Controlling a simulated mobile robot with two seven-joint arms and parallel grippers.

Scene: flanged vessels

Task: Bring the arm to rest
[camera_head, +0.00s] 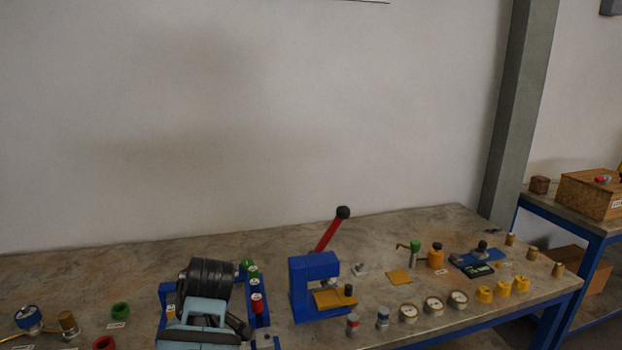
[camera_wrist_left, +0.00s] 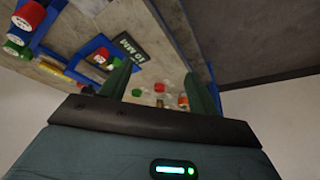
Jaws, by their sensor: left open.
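My left arm (camera_head: 205,310) shows at the lower left of the head view, over the front of the bench (camera_head: 150,258). Its black joint and pale teal link are in front of part of a blue rack. Its fingertips cannot be made out there. In the left wrist view, my left gripper (camera_wrist_left: 158,84) has two dark green fingers standing apart. Nothing is held between them; small red, green and white things show far behind the gap. My right gripper is in neither view.
A blue press (camera_head: 315,285) with a red lever (camera_head: 328,232) stands right of my arm. Gauges (camera_head: 433,304), yellow parts (camera_head: 502,288) and brass pieces (camera_head: 558,269) lie further right. Green (camera_head: 120,310) and red rings (camera_head: 104,343) lie at left. The wall behind is bare.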

